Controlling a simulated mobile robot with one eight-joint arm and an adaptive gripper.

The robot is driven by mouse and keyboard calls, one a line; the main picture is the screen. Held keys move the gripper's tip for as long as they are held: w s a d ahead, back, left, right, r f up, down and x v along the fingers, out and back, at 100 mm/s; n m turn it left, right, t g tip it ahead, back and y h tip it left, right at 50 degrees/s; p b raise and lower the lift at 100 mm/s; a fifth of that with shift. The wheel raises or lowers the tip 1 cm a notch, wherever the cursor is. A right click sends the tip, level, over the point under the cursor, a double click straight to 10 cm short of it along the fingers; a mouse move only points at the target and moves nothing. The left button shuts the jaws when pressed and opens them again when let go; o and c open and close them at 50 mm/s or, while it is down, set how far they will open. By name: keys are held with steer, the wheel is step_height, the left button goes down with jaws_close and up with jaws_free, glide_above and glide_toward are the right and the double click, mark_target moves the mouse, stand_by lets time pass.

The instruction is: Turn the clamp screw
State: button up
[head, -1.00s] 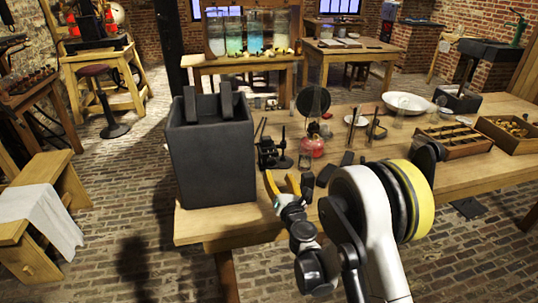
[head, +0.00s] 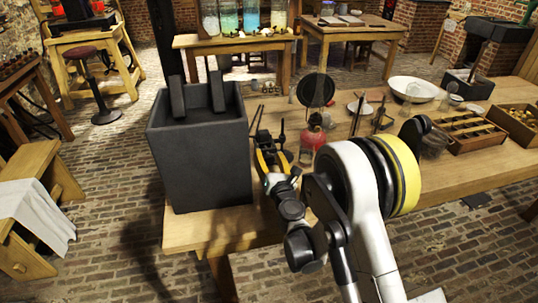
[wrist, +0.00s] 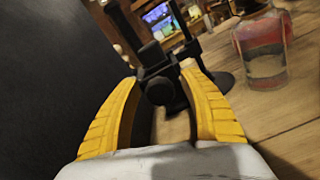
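The black clamp on its stand (head: 268,137) is on the near part of the bench, just right of the large dark jar. In the wrist view, its dark round clamp screw (wrist: 158,91) faces me and lies between the tips of my yellow fingers. My gripper (head: 272,156) is in front of the clamp; it also shows in the wrist view (wrist: 160,78). Its fingers are apart, one on either side of the screw. I cannot tell whether either finger touches it. In the head view, my fingers partly hide the clamp's lower part.
The dark jar (head: 200,160) stands close on the left. A glass vessel with red contents (wrist: 262,48) stands close on the right. A black disc (head: 316,90), white bowl (head: 413,88) and compartmented wooden tray (head: 462,138) are further along the bench.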

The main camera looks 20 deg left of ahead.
jaws_close()
